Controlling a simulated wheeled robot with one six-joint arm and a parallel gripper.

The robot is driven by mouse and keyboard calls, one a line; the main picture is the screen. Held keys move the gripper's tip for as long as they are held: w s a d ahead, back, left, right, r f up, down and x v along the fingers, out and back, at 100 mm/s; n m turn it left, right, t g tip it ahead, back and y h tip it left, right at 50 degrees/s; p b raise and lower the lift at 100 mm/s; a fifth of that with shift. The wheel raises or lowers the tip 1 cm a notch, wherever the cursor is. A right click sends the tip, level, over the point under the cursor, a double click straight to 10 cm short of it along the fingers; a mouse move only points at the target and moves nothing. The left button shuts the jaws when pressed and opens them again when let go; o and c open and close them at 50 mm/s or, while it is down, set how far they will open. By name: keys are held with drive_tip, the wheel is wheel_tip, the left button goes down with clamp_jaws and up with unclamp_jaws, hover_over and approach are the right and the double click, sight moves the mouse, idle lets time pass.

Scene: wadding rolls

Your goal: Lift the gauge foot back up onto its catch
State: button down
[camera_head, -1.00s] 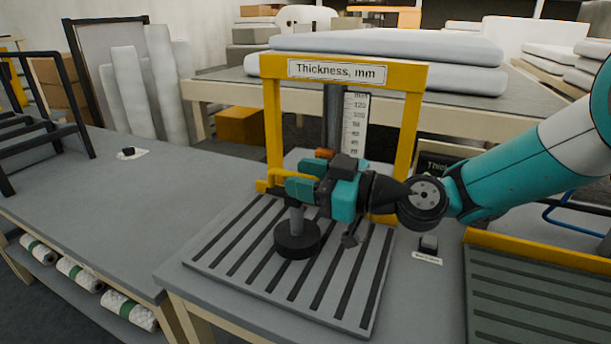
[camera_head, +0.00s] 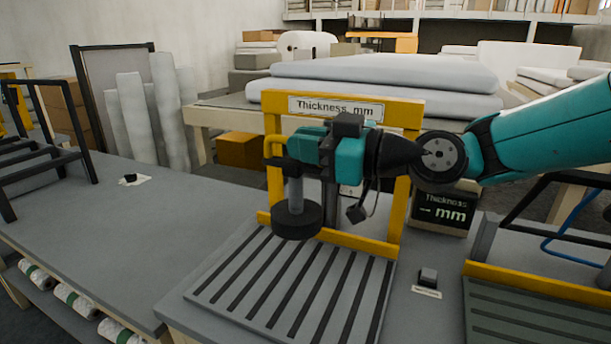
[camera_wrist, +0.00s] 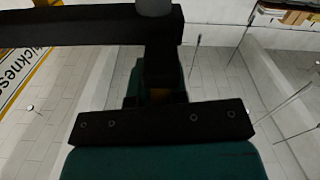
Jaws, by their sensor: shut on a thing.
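The gauge foot (camera_head: 297,219), a round black disc on a grey stem, hangs above the slatted plate under the yellow gauge frame (camera_head: 401,195). My gripper (camera_head: 303,150), teal and black, is at the top of the stem, in front of the frame, and is shut on the foot's upper part. In the wrist view a dark bar (camera_wrist: 75,25) and part of a grey cylinder (camera_wrist: 154,7) show by my gripper (camera_wrist: 155,95). My gripper hides most of the scale and column. I cannot make out the catch.
The slatted plate (camera_head: 262,285) below is bare. A display reading "Thickness – mm" (camera_head: 443,212) stands right of the frame. A small dark block (camera_head: 428,277) sits at the table's front right. A green slatted tray (camera_head: 535,310) is further right. The left table (camera_head: 130,220) is mostly clear.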

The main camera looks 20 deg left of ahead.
drive_tip(key=shift+r, duration=0.8)
drive_tip(key=c, duration=1.2)
unclamp_jaws()
drive_tip(key=shift+c, duration=0.2)
drive_tip(key=shift+o, duration=0.5)
drive_tip(key=shift+f, duration=0.2)
drive_tip(key=shift+r, duration=0.1)
wheel_tip(320, 180, up, 20)
drive_tip(key=shift+p, duration=0.4)
